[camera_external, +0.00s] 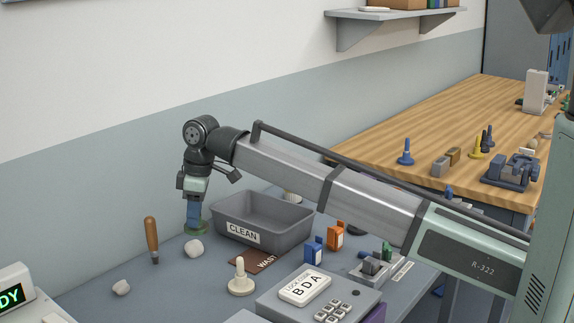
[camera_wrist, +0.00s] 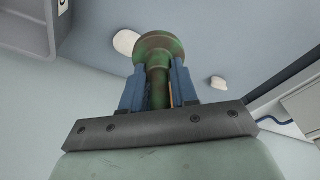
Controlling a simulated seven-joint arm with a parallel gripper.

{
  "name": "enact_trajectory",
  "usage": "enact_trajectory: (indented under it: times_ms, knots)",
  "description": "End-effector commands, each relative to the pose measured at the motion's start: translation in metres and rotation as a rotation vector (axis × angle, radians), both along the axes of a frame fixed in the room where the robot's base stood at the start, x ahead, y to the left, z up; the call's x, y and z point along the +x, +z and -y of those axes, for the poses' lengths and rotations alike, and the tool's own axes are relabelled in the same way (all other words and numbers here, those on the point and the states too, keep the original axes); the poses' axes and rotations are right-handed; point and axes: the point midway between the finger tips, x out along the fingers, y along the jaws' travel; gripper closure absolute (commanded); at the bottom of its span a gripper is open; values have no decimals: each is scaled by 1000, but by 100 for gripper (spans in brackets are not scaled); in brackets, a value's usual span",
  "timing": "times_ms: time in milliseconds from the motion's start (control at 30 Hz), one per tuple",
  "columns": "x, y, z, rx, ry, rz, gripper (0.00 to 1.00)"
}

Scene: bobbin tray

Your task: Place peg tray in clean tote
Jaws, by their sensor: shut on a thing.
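My gripper (camera_external: 194,215) points down at the left of the clean tote. Its blue fingers are shut on the stem of a green-and-brown peg piece with a round base (camera_wrist: 158,45). In the external view the green base (camera_external: 196,229) shows below the fingers, at or just above the table; I cannot tell if it touches. The clean tote (camera_external: 278,238) is a grey open box with a CLEAN label, and looks empty where I see inside. Its edge shows at the upper left of the wrist view (camera_wrist: 50,30). I cannot tell whether the held piece is the peg tray.
White lumps (camera_external: 193,248) (camera_external: 121,288) and a wooden-handled tool (camera_external: 152,238) are nearby. A brown WASTE mat (camera_external: 258,259), cream peg (camera_external: 240,280), blue and orange containers (camera_external: 313,251) (camera_external: 336,237) and keypad console (camera_external: 320,297) lie in front and right.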

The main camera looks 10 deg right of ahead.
Motion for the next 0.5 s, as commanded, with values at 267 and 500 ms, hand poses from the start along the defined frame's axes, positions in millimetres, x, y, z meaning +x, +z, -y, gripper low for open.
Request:
enact_trajectory:
  times_ms: [267, 500]
  knots:
    - [89, 9, 73, 12, -134, 6, 100]
    - [135, 15, 127, 18, -215, 2, 100]
